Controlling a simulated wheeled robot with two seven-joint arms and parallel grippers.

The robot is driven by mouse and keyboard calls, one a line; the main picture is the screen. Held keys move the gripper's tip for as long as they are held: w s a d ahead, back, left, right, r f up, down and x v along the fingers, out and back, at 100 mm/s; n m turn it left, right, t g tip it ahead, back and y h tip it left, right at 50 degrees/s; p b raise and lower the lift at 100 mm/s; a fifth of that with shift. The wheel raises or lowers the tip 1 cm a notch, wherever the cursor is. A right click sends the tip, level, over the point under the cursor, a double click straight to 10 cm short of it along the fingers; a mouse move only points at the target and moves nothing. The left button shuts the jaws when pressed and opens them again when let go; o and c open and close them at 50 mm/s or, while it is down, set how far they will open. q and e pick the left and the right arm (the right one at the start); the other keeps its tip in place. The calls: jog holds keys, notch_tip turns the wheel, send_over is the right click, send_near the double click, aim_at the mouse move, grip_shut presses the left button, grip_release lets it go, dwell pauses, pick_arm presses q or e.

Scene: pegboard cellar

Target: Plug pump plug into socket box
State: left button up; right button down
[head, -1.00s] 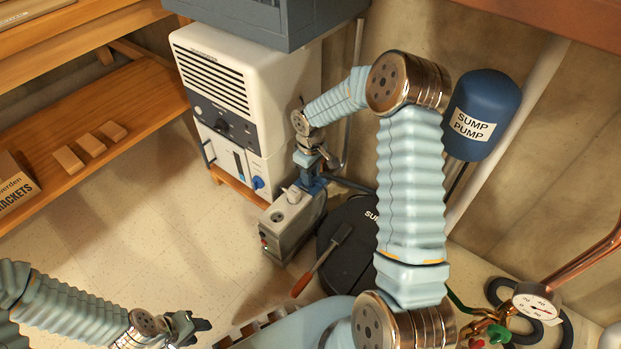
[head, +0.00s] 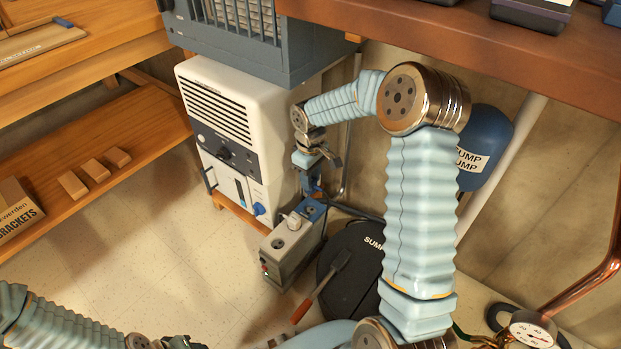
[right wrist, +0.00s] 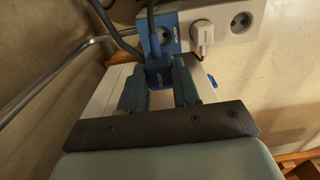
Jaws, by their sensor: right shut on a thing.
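The grey socket box (head: 287,252) stands on the floor beside the white cooler-like unit. It has a blue socket panel (head: 313,210), and a white plug (head: 293,220) sits in another socket. My right gripper (head: 313,177) is above the box's blue end. In the right wrist view it is shut on the blue pump plug (right wrist: 158,74), with a finger on each side. The plug appears close to the blue panel (right wrist: 165,30); the gap is unclear. The white plug (right wrist: 203,36) and an empty round socket (right wrist: 240,21) show beside it. My left gripper (head: 180,342) is cut off at the bottom edge.
The white unit (head: 232,130) stands left of my right gripper. A black sump lid (head: 352,262) with a red-handled tool (head: 322,285) lies right of the box. A blue sump pump tank (head: 487,145) hangs behind my arm. Floor (head: 150,240) on the left is clear.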

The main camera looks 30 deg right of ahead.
jog(key=s+a+f+b, duration=0.1)
jog(key=s+a+b, duration=0.1)
jog(key=a, duration=0.5)
jog(key=s+a+f+b, duration=0.1)
jog(key=s+a+b, duration=0.2)
jog(key=a, duration=0.3)
jog(key=shift+s+a+f, duration=0.3)
jog(key=shift+s+a, duration=0.1)
dwell(0.5)
jog(key=shift+f, duration=1.5)
jog(key=shift+f, duration=1.95)
dwell(2.3)
